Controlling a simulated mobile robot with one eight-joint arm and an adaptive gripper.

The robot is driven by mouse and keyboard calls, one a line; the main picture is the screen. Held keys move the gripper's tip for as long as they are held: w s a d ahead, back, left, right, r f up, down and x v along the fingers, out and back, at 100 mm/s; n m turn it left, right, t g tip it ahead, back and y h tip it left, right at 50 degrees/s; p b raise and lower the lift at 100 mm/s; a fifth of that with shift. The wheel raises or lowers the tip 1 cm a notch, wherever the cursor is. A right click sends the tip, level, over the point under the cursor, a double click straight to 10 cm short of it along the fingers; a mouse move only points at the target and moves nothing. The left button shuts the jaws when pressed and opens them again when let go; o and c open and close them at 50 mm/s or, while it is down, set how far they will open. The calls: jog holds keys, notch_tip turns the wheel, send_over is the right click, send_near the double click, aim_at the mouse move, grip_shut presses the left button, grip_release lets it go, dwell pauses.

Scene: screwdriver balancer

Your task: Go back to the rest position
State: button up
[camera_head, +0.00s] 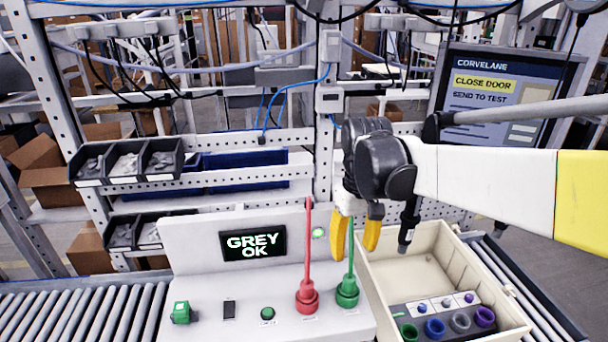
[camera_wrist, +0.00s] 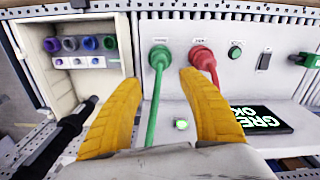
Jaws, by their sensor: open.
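The panel's screen (camera_head: 253,243) reads "GREY OK".
An open beige bin (camera_head: 385,250) with several coloured round sockets stands right of the panel. A monitor (camera_head: 505,95) reads "CLOSE DOOR, SEND TO TEST". Black part trays (camera_head: 128,160) sit on the rack at left. Rollers (camera_head: 80,312) run along the front. Cables hang overhead.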

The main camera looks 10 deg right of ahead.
jog(key=s+f+t+b, duration=0.2)
jog(key=s+f+b, duration=0.2)
jog(key=b, duration=0.1)
jog(key=s+f+m+t+b, duration=0.1)
jog(key=s+f+t+b, duration=0.1)
jog(key=s+f+b, duration=0.2)
jog(key=shift+s+f+b, duration=0.15)
jog(key=shift+f+b, duration=0.35)
jog(key=shift+b, duration=0.35)
jog(key=s+f+m+t+b, duration=0.1)
jog(key=s+f+t+b, duration=0.2)
jog(key=f+b, duration=0.3)
jog(key=shift+s+f, duration=0.75)
